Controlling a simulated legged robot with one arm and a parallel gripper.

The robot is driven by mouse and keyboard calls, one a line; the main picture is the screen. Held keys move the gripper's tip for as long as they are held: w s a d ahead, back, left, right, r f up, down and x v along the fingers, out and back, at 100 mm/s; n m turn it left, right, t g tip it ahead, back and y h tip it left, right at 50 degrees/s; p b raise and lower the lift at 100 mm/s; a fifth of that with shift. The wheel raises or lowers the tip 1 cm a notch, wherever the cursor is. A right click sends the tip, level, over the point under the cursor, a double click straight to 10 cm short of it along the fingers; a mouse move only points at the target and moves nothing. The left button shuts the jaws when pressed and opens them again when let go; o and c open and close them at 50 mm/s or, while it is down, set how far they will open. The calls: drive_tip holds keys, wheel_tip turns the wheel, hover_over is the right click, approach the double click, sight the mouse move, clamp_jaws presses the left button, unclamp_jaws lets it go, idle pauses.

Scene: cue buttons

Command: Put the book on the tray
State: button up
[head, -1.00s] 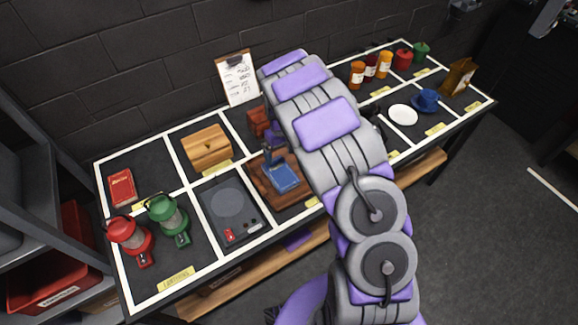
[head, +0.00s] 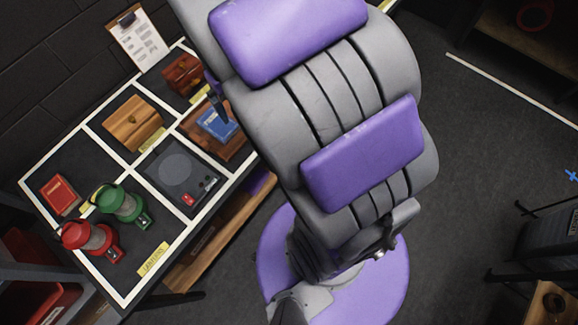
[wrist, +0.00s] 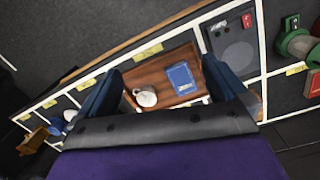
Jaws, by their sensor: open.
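A blue book (head: 217,122) lies flat on the brown wooden tray (head: 192,127); both also show in the wrist view, the book (wrist: 182,78) on the right part of the tray (wrist: 150,74). A red book (head: 60,195) lies in the far left compartment of the table. My gripper (wrist: 160,66) is open and empty, its two dark blue fingers spread either side of the tray in the wrist view. In the head view one dark finger (head: 218,104) shows close to the blue book, and my arm hides the rest. I cannot tell the exact height.
A clipboard (head: 137,38) stands behind.

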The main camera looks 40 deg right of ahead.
drive_tip(key=s+a+r, duration=0.1)
drive_tip(key=s+r, duration=0.1)
drive_tip(key=s, duration=0.8)
drive_tip(key=s+a+r+g, duration=0.1)
drive_tip(key=s, duration=1)
drive_tip(key=shift+s+a+r, duration=0.25)
drive_tip(key=shift+r, duration=0.1)
drive_tip(key=shift+a, duration=0.1)
drive_tip(key=shift+f+b, duration=0.5)
